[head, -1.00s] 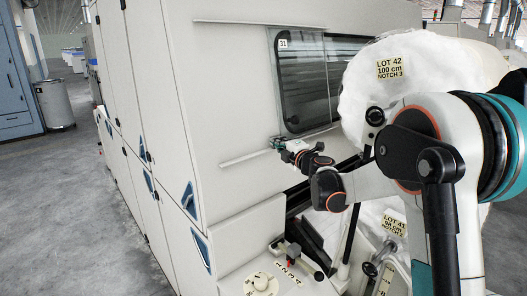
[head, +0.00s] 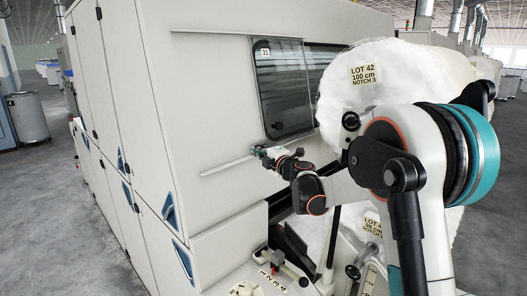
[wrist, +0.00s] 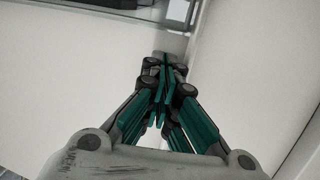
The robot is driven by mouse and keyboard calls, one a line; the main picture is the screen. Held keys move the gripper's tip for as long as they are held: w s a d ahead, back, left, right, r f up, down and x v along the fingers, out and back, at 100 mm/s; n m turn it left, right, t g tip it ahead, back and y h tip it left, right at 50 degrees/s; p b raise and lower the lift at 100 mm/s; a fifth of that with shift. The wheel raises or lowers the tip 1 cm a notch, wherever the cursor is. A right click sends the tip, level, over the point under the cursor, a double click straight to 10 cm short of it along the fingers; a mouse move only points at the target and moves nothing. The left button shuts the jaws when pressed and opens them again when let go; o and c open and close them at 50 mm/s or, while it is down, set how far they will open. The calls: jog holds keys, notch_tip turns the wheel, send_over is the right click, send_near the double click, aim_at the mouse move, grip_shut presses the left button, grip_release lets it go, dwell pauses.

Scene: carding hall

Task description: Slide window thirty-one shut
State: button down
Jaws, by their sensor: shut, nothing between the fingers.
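Window thirty-one (head: 285,92) is in the cream machine's side in the head view. My gripper (head: 259,151) is just below the pane's lower left corner, by the pale rail. In the wrist view its teal fingers (wrist: 163,78) are together and empty, below a horizontal ledge. I cannot tell if they touch the panel.
A pale rail (head: 226,167) runs along the panel left of my gripper. A large white fibre roll (head: 400,85) labelled "LOT 42" stands close to my arm on the right. A control ledge with numbers (head: 270,278) lies below. Open floor (head: 50,220) is at the left.

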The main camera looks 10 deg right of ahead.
jog(key=s+d+r+m+t+h+b, duration=0.1)
jog(key=s+d+r+m+h+b, duration=0.2)
jog(key=s, duration=0.6)
jog(key=s+d+r+m+t+h+b, duration=0.1)
jog(key=s+d+m+h, duration=0.3)
jog(key=s, duration=0.4)
jog(key=s+d+f+m+g+h+b, duration=0.1)
jog(key=s+d+f+m+g+b, duration=0.1)
jog(key=s+m, duration=0.25)
jog(key=s+d+f+m+g+h+b, duration=0.1)
jog(key=s+d+f+m+h, duration=0.1)
jog(key=s+f+m, duration=0.3)
jog(key=s+a+f+m+g+y+b, duration=0.1)
jog(key=s+a+f+g+b, duration=0.1)
jog(key=s+f, duration=0.4)
jog(key=s+a+f+m+g+y+b, duration=0.1)
jog(key=s+a+f+m+g+b, duration=0.1)
jog(key=s+f+g, duration=0.2)
jog(key=s+a+f+m+g+y+b, duration=0.1)
jog(key=s+a+f+m+g+b, duration=0.1)
jog(key=s+f, duration=0.8)
jog(key=s+a, duration=0.1)
jog(key=s, duration=0.6)
jog(key=shift+f+g+y, duration=0.2)
jog(key=shift+g+y, duration=0.2)
jog(key=shift+s+a+m, duration=0.1)
jog(key=shift+m, duration=0.15)
